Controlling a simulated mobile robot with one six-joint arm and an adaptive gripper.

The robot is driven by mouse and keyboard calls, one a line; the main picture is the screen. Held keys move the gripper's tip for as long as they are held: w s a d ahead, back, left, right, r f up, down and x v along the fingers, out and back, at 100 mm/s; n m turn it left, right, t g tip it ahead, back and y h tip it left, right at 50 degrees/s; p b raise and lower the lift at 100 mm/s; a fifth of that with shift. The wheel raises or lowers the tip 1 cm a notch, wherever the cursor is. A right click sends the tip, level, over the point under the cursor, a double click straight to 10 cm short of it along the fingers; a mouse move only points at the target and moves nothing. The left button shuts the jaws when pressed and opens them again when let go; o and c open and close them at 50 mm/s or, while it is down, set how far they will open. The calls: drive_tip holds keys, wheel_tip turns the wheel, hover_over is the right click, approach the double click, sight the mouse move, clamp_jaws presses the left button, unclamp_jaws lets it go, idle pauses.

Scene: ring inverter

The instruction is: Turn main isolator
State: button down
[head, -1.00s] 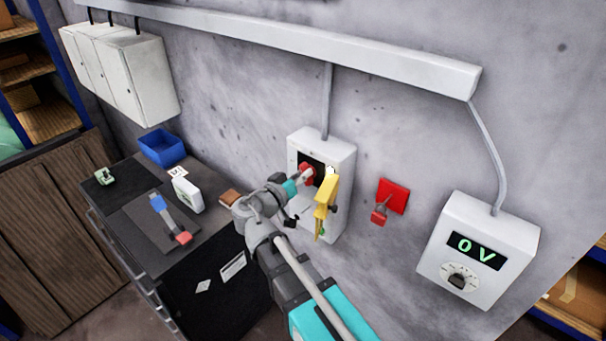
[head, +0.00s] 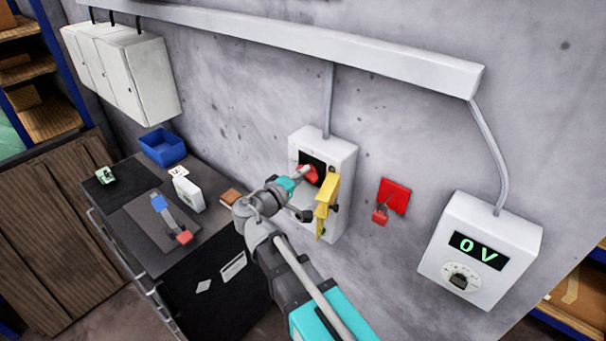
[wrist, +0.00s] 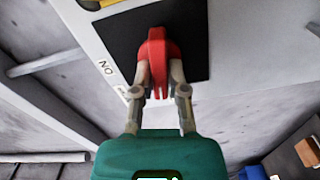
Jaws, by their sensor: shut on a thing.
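The main isolator is a white wall box (head: 342,155) with a black plate and a red handle (head: 309,173). In the wrist view the red handle (wrist: 157,58) stands out from the black plate (wrist: 193,40), with a label reading "ON" beside it. My gripper (wrist: 160,80) is shut on the red handle, one finger on each side. In the head view my gripper (head: 300,177) reaches the box from the left and covers part of it. A yellow part (head: 327,200) hangs at the front of the box.
A red wall plate (head: 394,193) with a red piece is right of the isolator. A white meter box (head: 482,245) reads "0 V". The bench (head: 200,262) at left carries a blue bin (head: 162,147) and small items.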

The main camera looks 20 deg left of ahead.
drive_tip(key=shift+n, duration=1.2)
drive_tip(key=c, duration=0.7)
unclamp_jaws()
drive_tip(key=shift+o, duration=0.2)
drive_tip(key=shift+s+a, duration=0.1)
drive_tip(key=shift+s, duration=0.05)
drive_tip(key=v, duration=1.1)
drive_tip(key=shift+s+a, duration=0.15)
drive_tip(key=shift+s, duration=0.15)
drive_tip(key=shift+f, duration=0.15)
